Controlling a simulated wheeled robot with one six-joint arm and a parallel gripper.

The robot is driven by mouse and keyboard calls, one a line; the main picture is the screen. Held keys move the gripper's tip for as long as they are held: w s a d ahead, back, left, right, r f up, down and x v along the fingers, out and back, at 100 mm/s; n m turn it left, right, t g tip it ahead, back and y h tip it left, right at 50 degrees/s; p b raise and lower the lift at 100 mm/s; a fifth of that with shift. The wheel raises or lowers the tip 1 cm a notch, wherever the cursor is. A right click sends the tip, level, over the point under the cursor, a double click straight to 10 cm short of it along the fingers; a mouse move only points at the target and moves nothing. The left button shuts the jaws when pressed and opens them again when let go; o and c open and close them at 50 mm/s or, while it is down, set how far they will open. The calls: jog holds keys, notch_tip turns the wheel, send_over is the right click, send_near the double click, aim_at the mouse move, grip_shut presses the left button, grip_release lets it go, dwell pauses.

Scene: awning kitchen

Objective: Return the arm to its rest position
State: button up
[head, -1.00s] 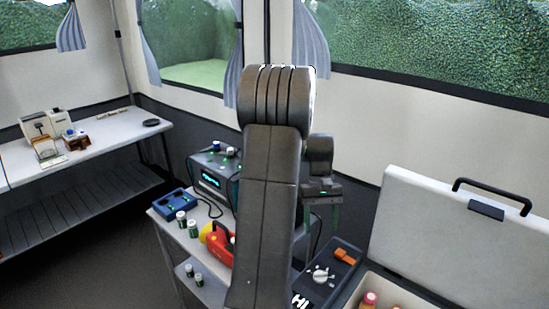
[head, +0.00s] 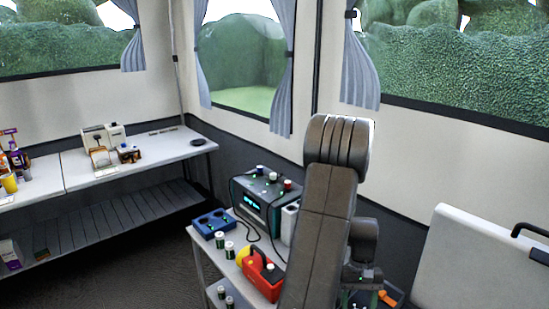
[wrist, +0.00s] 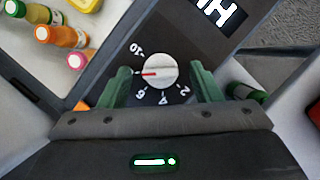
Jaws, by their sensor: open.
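My gripper (wrist: 162,80) is open, with its two green fingers apart and nothing held between them. In the wrist view, a white dial knob (wrist: 160,71) with a red pointer line shows between the fingers, on a dark panel (wrist: 185,38) with white numbers. I cannot tell how far above the knob the fingertips are. In the head view, my arm stands raised at the right of centre, bent over at the top. My gripper there is low behind the arm and mostly hidden, with the panel.
A teal device (head: 265,198), a blue block (head: 212,222) and a red and yellow item (head: 262,276) stand on a cart left of my arm. A white case (head: 470,262) is at the right. A bench (head: 100,172) lines the left wall. Bottles (wrist: 62,36) lie upper left in the wrist view.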

dwell(0.3)
jog(key=v, duration=1.4)
jog(key=x, duration=1.4)
jog(key=shift+f, duration=0.15)
jog(key=n+h+b, duration=0.1)
jog(key=n, duration=0.2)
jog(key=shift+a, duration=0.2)
jog(key=n+h+b, duration=0.1)
jog(key=n, duration=0.1)
jog(key=n+t+h+b, duration=0.1)
jog(key=n, duration=0.2)
jog(key=shift+s+a, duration=0.1)
jog(key=shift+a, duration=0.05)
jog(key=w+a+r+n+p, duration=0.1)
jog(key=w+a+r+p, duration=0.1)
jog(key=r, duration=1)
jog(key=shift+w+a+r, duration=0.4)
jog(key=shift+w+a, duration=0.25)
jog(key=shift+w, duration=0.35)
